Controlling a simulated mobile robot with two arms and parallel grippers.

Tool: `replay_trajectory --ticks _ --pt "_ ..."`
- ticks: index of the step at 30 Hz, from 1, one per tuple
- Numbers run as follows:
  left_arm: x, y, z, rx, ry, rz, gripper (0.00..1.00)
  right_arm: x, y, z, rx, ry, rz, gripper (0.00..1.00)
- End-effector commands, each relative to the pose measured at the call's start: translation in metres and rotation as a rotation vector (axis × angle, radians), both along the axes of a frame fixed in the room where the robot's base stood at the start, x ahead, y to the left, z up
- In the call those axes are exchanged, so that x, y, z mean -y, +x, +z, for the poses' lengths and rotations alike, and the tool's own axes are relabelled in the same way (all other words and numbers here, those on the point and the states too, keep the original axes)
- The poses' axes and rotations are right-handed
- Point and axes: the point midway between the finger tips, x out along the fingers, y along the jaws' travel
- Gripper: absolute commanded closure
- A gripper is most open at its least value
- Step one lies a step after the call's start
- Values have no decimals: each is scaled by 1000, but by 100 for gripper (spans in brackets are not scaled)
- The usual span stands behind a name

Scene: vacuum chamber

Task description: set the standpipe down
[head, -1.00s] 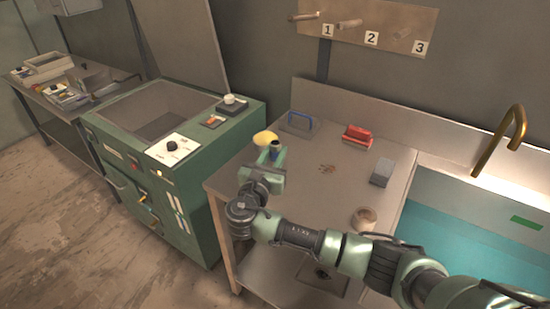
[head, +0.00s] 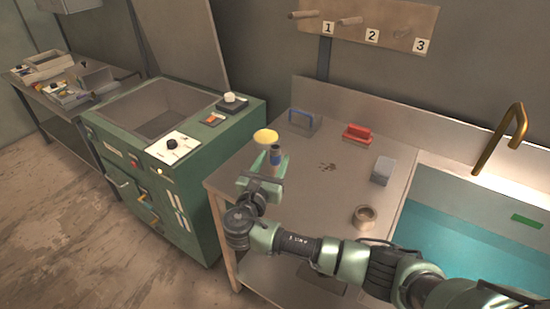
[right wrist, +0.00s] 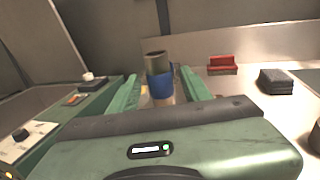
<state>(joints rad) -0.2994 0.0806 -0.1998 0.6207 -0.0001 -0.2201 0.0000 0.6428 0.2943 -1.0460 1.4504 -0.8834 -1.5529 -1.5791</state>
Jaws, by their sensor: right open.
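The standpipe (head: 277,156), a short grey pipe with a blue band, stands upright at the left part of the bench. In the right wrist view the standpipe (right wrist: 160,82) shows between my two green fingers, with gaps at its sides. My right gripper (head: 268,162) is open around it or just short of it; I cannot tell how deep it sits between the fingers. The fingers hide its foot in the head view. My left gripper is not in view.
The green chamber (head: 150,160) is left, a sink (head: 470,250) right.

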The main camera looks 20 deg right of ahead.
Motion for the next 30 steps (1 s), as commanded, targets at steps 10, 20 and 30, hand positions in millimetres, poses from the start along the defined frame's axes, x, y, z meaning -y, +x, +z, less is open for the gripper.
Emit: replay_trajectory --ticks 10,20,30 --pt "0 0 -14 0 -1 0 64 -45 -59 -2 -1 4 2 52" --pt "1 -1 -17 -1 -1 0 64 -61 -81 0 0 2 0 52" --pt "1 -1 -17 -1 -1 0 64 -74 -78 -26 -12 201 80 52"
